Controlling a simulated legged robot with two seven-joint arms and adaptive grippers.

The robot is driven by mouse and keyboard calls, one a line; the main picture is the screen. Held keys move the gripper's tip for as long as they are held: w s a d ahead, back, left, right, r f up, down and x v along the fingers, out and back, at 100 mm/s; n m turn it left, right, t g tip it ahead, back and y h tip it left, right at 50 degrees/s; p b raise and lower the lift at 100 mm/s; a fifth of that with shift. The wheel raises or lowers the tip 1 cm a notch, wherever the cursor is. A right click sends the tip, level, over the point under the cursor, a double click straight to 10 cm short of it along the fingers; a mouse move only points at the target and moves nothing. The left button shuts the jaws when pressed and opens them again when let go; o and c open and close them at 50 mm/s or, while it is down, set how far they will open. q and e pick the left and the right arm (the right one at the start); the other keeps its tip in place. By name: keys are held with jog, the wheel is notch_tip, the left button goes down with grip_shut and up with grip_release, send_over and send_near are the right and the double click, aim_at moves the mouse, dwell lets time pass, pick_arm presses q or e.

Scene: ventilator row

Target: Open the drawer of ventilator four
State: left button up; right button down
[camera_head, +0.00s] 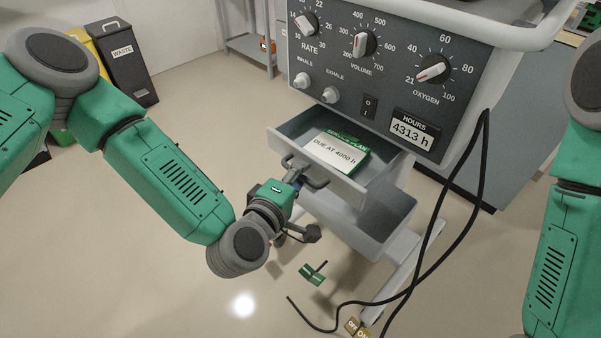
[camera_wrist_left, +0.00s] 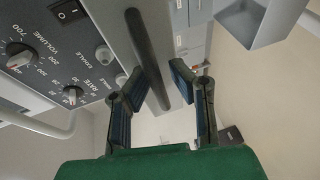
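The ventilator (camera_head: 385,75) stands centre right, its hours display (camera_head: 411,130) reading 4313 h. Its upper drawer (camera_head: 345,185) is pulled part way out. Inside lies a green and white service plan card (camera_head: 337,151) reading "DUE AT 4000 h". My left gripper (camera_head: 294,173) is at the left part of the drawer handle (camera_head: 318,184). In the left wrist view the fingers of my left gripper (camera_wrist_left: 160,76) stand apart, with the dark handle bar (camera_wrist_left: 146,50) running between them; contact is unclear. My right arm shows at the right edge, its gripper out of view.
A lower tray (camera_head: 375,215) sits under the drawer. A black cable (camera_head: 478,200) hangs at the right and loops over the floor. A small green object (camera_head: 312,274) shows below the drawer. Waste bins (camera_head: 122,62) stand back left; the left floor is clear.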

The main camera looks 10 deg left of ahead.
pick_arm(q)
jog(key=shift+s, duration=0.1)
jog(key=v, duration=1.1)
jog(key=shift+s+a, duration=0.2)
jog(key=shift+s, duration=0.15)
jog(key=s+a+f+m+g+p, duration=0.1)
jog(key=s+f+m+g+p, duration=0.1)
jog(key=s+f+m+g, duration=0.85)
jog(key=s+a+f+m+g+y, duration=0.2)
jog(key=s+a+f, duration=0.1)
jog(key=a, duration=0.5)
jog(key=s+a+f+m+g+y, duration=0.2)
jog(key=s+a+f, duration=0.1)
jog(key=a, duration=0.5)
jog(key=shift+f+y+p, duration=0.3)
jog(key=shift+f, duration=0.25)
